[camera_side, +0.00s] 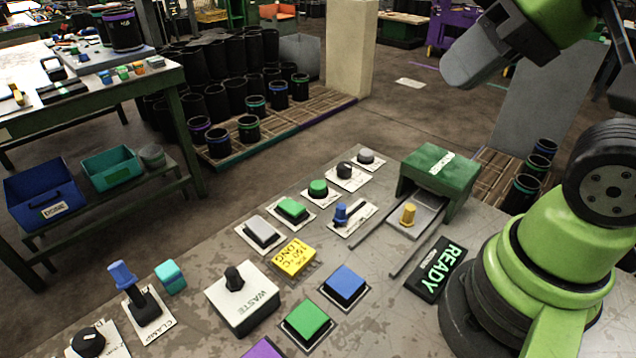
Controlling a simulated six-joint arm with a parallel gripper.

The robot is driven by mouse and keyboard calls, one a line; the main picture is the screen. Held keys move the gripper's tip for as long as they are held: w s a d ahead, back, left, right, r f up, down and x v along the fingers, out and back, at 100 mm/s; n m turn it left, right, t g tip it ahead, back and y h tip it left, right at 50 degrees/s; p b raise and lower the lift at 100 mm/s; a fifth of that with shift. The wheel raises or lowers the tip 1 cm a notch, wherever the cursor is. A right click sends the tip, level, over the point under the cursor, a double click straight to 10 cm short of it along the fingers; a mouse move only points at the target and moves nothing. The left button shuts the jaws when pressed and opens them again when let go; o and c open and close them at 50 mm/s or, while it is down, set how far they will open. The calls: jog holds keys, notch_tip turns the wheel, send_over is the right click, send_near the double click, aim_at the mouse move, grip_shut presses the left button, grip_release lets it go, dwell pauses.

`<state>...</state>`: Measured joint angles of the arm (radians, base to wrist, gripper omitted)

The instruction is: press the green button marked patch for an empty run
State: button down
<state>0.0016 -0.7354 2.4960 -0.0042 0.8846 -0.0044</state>
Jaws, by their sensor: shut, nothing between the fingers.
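Several green controls are on the workbench: a round green button (318,188) on a white plate, a green rectangular button (291,209) on a white plate, and a larger green square pad (307,321) in a black frame near the front edge. I cannot read the word patch on any of them. The plate lettering is too small. No gripper fingers show. Nothing touches the three green controls.
Around them are a grey button (262,232), a blue pad (344,286), a yellow block (294,259), a WASTE box (242,297), and a blue-handled CLAMP lever (132,284). A green housing (439,170) has a yellow peg (408,213) before it. A display (436,270) reads READY.

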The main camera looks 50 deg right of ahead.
jog(key=w+d+f+n+h, duration=0.2)
jog(key=w+d+n+h, duration=0.15)
jog(key=w, duration=0.55)
jog(key=n+t+y, duration=0.2)
jog(key=n+y, duration=0.2)
jog(key=n, duration=0.8)
send_over(318, 186)
notch_tip(318, 186, down, 16)
jog(key=shift+f+h, duration=0.1)
jog(key=shift+h, duration=0.15)
jog(key=shift+f, duration=4.35)
jog(key=shift+f, duration=0.4)
